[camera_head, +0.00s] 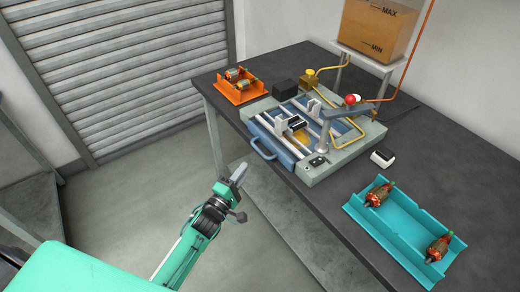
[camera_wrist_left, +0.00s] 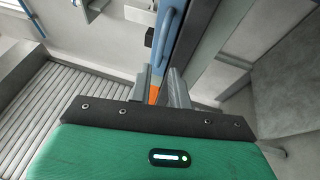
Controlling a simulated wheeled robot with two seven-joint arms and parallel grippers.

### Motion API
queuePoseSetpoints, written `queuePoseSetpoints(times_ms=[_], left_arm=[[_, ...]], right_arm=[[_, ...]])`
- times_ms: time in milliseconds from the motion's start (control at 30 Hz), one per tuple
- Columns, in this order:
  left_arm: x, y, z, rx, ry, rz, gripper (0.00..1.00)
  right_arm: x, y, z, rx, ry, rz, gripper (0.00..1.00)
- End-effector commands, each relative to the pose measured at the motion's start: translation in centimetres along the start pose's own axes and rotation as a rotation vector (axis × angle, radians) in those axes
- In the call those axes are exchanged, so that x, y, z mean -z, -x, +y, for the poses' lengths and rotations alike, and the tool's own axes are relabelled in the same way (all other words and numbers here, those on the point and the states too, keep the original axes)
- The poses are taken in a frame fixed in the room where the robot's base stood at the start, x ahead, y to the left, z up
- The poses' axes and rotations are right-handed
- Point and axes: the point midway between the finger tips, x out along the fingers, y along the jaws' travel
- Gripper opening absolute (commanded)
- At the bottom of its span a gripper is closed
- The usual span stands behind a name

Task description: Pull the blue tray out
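The blue tray (camera_head: 272,142) sits in the grey winding machine (camera_head: 335,165) on the table, with its blue handle (camera_head: 261,149) facing the table's front edge. In the left wrist view the handle (camera_wrist_left: 166,32) shows just ahead of the fingertips. My left gripper (camera_head: 239,171) is off the table's front edge, below and to the left of the handle in the head view, apart from it. Its fingers (camera_wrist_left: 161,75) have a gap between them and hold nothing. My right gripper is not in view.
An orange tray (camera_head: 233,97) with armatures stands at the table's far left. A cyan tray (camera_head: 377,231) with two armatures lies at the right. A box (camera_head: 377,30) stands on a raised stand behind the machine. The floor before the table is clear.

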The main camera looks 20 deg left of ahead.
Motion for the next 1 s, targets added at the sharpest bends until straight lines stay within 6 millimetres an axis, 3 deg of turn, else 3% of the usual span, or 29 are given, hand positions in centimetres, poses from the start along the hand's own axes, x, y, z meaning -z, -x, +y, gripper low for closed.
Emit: queuePoseSetpoints(times_ms=[300,500,967,1000], left_arm=[[0.0,-6.0,0.2,-0.001,-0.001,0.001,0.19],[0.0,-8.6,0.1,0.000,0.000,0.001,0.19],[0.0,-9.7,-0.1,0.001,-0.001,0.000,0.19],[0.0,-9.7,-0.1,0.001,-0.001,0.000,0.15]], right_arm=[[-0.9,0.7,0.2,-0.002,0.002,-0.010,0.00],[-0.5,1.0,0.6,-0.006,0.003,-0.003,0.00],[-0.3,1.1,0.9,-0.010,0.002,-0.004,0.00],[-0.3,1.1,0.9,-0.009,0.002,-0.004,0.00]])
